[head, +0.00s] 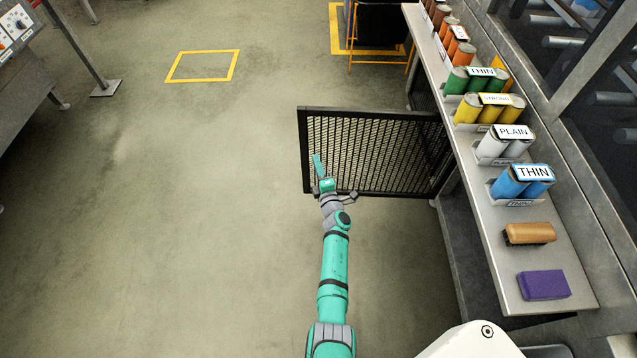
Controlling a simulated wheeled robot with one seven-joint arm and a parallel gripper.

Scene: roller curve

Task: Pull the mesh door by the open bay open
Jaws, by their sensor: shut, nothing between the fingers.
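The black mesh door (380,150) stands swung out over the floor in the head view, with its right edge at the bench side and its free edge at the left. An open bay (462,235) shows dark under the bench, just in front of the door's right end. My gripper (317,165) is at the lower left part of the door, near its free edge. It overlaps the mesh in the picture and looks shut with nothing held. I cannot tell whether it touches the door.
A long bench top (480,180) on the right bears labelled rolls, a brown brush (530,233) and a purple block (544,285). The floor (200,200) left of the door is clear. A black bin (380,25) stands at the back, and a machine (20,60) at the left.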

